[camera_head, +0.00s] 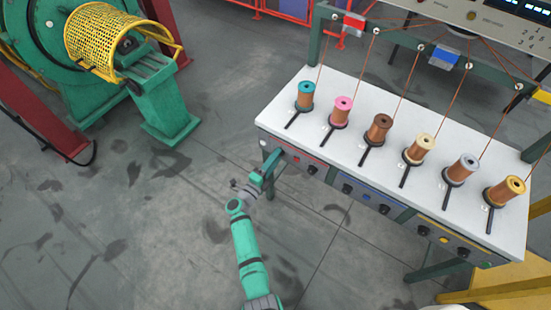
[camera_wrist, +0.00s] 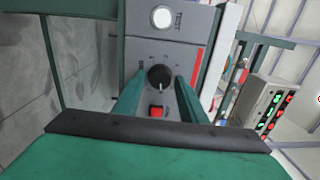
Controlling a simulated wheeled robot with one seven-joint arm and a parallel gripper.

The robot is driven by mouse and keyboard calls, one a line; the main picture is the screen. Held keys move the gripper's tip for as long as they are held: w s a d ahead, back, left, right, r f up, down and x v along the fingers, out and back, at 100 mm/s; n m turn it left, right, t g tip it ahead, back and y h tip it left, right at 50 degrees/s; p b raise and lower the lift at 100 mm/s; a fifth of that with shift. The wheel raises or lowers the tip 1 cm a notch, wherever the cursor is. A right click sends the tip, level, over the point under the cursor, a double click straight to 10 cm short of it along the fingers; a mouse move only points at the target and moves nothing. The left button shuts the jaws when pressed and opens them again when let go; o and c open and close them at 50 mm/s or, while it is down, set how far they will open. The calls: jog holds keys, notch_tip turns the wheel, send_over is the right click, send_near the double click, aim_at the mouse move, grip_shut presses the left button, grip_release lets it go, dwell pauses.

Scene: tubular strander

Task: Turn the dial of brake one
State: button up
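The brake panels run along the front of the white bench in the head view. The leftmost has a red marking (camera_head: 305,158) and black dials (camera_head: 312,169); labels are too small to read. My gripper (camera_head: 271,163) is at the bench's left end, by this red-marked panel. In the wrist view, a black round dial (camera_wrist: 159,76) with a pale pointer line sits on a grey panel (camera_wrist: 150,50). The two green fingers of my gripper (camera_wrist: 160,84) are apart, one on each side of the dial in the picture. I cannot tell whether they touch it.
Several wire spools stand on the white bench (camera_head: 330,95). A blue-marked panel (camera_head: 367,197) and a yellow-marked panel (camera_head: 445,240) continue rightward.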

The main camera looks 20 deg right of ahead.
jog(key=shift+o, duration=0.3)
jog(key=v, duration=1)
jog(key=shift+s+a, duration=0.3)
jog(key=s+a+r+n+t+y, duration=0.1)
jog(key=s+a+r+n+y, duration=0.2)
jog(key=s+n, duration=0.6)
jog(key=s+a+r+n+t+y, duration=0.1)
jog(key=s+a+r+n+y, duration=0.3)
jog(key=s+r+n, duration=0.5)
jog(key=s+a+r+n+t+y, duration=0.1)
jog(key=s+a+r+n+y, duration=0.3)
jog(key=s+n, duration=0.6)
jog(key=s+r+y, duration=0.2)
jog(key=s+y, duration=0.1)
jog(key=s, duration=0.7)
jog(key=shift+r+n+t+y, duration=0.3)
jog(key=shift+r+t, duration=0.1)
